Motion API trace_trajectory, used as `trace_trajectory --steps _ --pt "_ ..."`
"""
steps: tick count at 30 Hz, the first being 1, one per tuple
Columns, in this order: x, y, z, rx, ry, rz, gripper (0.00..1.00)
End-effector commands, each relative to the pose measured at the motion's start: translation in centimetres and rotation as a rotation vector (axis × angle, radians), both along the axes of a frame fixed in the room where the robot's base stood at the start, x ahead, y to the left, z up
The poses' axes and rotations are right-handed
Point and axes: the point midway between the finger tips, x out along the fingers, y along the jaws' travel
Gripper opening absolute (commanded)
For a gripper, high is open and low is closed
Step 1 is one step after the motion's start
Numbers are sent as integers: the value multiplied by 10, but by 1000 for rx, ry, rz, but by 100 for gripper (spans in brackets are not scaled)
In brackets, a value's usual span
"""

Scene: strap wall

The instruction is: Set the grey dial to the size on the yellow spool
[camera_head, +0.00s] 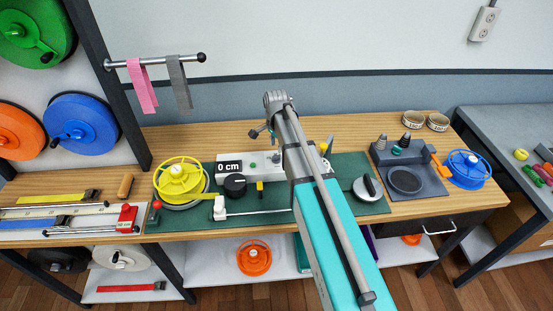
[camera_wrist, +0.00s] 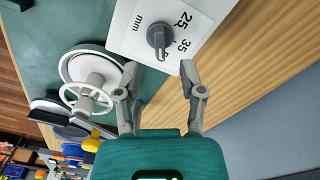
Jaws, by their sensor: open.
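The grey dial (camera_wrist: 159,37) is a knob on a white plate printed with 25, 35 and mm, at the top of the wrist view. Another marking below the knob is too small to read. My gripper (camera_wrist: 160,68) is open and empty, its two fingers spread on either side below the dial, apart from it. The yellow spool (camera_head: 180,178) sits on a round grey base at the left of the green mat. No size on it is readable.
A white box with a 0 cm display (camera_head: 229,167) and a black knob (camera_head: 235,185) stand right of the spool. A dark grey tray (camera_head: 405,180) and a blue spool (camera_head: 468,168) are at the right. Pink and grey straps (camera_head: 142,86) hang from a rail.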

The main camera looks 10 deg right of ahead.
Motion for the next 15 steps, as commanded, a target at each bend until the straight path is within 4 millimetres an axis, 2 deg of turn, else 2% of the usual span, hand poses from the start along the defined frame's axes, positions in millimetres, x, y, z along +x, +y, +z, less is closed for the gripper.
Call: trace_trajectory --steps 1,15 --pt "0 0 -8 0 0 0 51" --pt "0 0 -41 0 0 0 51"
